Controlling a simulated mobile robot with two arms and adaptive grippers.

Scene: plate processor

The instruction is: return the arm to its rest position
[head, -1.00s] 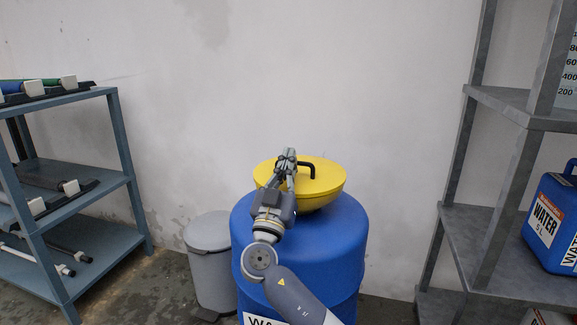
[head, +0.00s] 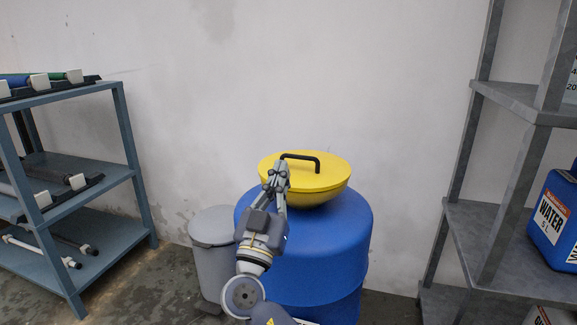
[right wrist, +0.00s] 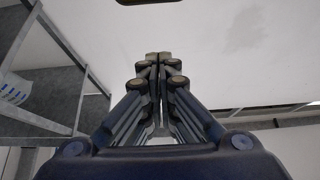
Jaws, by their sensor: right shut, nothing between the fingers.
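My right gripper (head: 276,168) is in front of the blue drum, at the left of the yellow lid in the head view. Its fingers point up and are shut with nothing between them. In the right wrist view the closed fingertips (right wrist: 158,58) meet in front of a pale wall. The left gripper is not in view.
A blue drum (head: 335,235) bears a yellow domed lid (head: 325,178) with a black handle (head: 305,158). A grey bin (head: 212,265) stands left of it. A blue rack (head: 95,225) is at the left, a grey shelf (head: 480,225) with a water canister (head: 553,225) at the right.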

